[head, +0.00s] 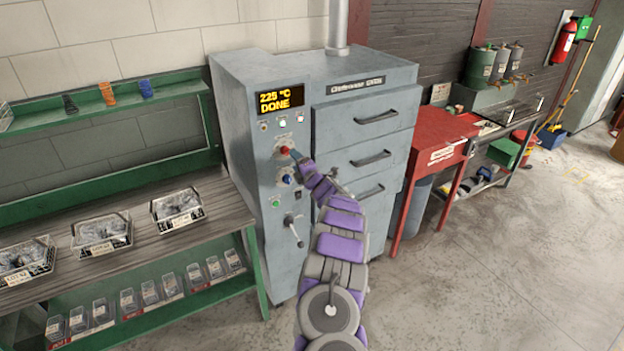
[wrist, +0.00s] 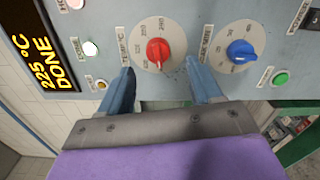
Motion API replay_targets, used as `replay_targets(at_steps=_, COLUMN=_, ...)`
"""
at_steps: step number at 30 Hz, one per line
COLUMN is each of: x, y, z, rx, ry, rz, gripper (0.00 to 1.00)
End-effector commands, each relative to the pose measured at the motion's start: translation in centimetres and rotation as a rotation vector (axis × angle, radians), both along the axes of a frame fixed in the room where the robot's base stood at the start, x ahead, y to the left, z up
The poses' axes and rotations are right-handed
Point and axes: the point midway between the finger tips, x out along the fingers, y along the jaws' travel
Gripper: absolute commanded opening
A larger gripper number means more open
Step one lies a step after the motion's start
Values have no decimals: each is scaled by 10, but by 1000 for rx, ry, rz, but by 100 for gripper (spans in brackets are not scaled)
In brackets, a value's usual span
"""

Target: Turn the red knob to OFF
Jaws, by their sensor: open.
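The red knob (head: 284,151) is on the control panel of a grey oven cabinet. In the wrist view the red knob (wrist: 158,50) sits at the centre of a round beige dial with small markings, too small to read surely. My gripper (head: 293,156) is at the panel by the red knob. In the wrist view my gripper (wrist: 158,85) is open, one blue finger to the lower left of the red knob and one to its lower right. The knob shows between and beyond the fingertips, and I see no clear contact.
A blue knob (wrist: 241,52) is close right of the right finger, with a green button (wrist: 281,78) beyond it. A display (head: 280,100) reads 225 °C DONE. A lever handle (head: 294,230) juts out lower on the panel. A green-framed bench (head: 245,240) stands left.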

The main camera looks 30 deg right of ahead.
Motion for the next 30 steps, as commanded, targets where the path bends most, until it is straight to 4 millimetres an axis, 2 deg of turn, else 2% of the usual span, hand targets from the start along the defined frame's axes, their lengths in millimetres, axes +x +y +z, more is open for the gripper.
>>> replay_targets(at_steps=19, x=-91, y=-5, z=-1, rx=7, ry=2, rz=-2, gripper=64)
replay_targets(at_steps=24, x=-104, y=-4, z=-2, rx=3, ry=3, rz=0, gripper=64)
replay_targets(at_steps=30, x=-109, y=-4, z=-3, rx=3, ry=2, rz=1, gripper=64)
